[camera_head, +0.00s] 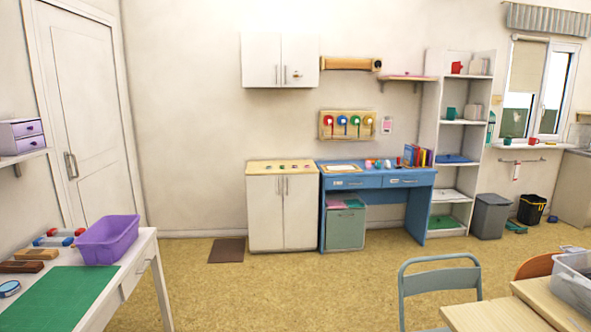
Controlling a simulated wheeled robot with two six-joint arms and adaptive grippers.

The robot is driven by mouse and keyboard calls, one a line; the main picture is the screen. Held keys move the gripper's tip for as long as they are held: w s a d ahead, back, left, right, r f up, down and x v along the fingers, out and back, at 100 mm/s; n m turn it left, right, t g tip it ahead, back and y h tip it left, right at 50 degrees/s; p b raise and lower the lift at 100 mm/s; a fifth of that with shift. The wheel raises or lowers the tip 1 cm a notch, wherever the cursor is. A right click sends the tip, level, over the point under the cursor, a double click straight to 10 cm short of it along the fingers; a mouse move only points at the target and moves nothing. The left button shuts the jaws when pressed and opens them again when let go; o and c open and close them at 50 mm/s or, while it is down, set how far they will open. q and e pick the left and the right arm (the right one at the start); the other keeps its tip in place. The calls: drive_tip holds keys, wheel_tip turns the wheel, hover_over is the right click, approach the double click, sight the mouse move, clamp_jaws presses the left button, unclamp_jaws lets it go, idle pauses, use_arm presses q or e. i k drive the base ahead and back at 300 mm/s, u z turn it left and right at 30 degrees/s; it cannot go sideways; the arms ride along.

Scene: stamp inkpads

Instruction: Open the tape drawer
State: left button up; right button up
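No drawer carries a readable name, so I cannot tell which is the tape drawer. The blue desk (408,202) against the far wall has two front drawers, a left one (358,183) and a right one (408,181); both look shut. A small purple-fronted drawer unit (28,135) sits on a shelf at the left, its drawers shut. The white table (146,246) at the lower left also seems to have a drawer front (133,278) with a handle. Neither of my grippers is in view.
A purple bin (108,240) and green mat (55,297) are on the white table. A white cabinet (266,215) and a greenish drawer box (345,228) stand by the desk. A grey chair (440,281) and wooden table (500,316) are at lower right. The middle floor is clear.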

sight(361, 182)
drive_tip(key=z, duration=0.15)
drive_tip(key=i, duration=5.05)
drive_tip(key=z, duration=2.4)
drive_tip(key=i, duration=2.3)
drive_tip(key=z, duration=0.05)
